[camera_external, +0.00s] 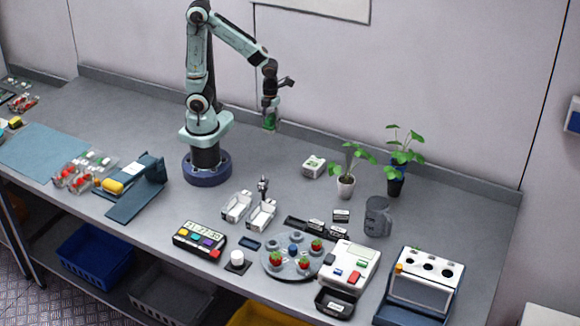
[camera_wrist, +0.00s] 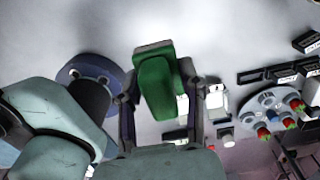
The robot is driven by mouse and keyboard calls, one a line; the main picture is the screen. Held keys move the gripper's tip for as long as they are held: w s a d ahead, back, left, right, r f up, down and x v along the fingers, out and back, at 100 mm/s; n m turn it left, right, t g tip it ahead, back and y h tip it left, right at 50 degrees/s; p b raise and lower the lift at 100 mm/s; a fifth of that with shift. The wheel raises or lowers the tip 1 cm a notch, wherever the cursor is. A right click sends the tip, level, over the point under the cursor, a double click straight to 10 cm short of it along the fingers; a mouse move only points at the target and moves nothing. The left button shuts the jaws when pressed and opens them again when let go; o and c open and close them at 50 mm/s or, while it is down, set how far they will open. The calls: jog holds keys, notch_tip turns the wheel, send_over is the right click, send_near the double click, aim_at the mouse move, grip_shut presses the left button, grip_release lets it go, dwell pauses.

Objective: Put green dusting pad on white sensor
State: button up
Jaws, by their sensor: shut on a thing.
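My gripper (camera_external: 270,112) is raised above the back of the bench, right of my base. It is shut on the green dusting pad (camera_external: 269,125). In the wrist view the pad (camera_wrist: 157,88) is a green block with a grey-brown strip on its end, between the two fingers of my gripper (camera_wrist: 161,94). A small white box (camera_external: 314,166) with dark marks on top lies on the bench right of and below the gripper, left of the plants; it may be the white sensor, but I cannot tell for sure. The pad is well apart from it.
Two potted plants (camera_external: 346,187) stand right of the white box, with a grey cup (camera_external: 377,217) in front. White trays (camera_external: 237,207), a round grey rack (camera_external: 275,266) with red berries and a white device (camera_external: 352,262) fill the front. Bare bench lies below the gripper.

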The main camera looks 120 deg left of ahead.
jog(key=w+a+f, duration=0.4)
jog(key=w+a, duration=0.1)
jog(key=w, duration=0.3)
send_over(314, 162)
notch_tip(314, 162, down, 6)
jog(key=shift+d+r, duration=0.1)
jog(key=shift+f, duration=1.65)
jog(key=shift+f, duration=0.1)
jog(key=o, duration=1.1)
jog(key=shift+o, duration=0.2)
notch_tip(314, 162, up, 12)
jog(key=shift+r, duration=0.2)
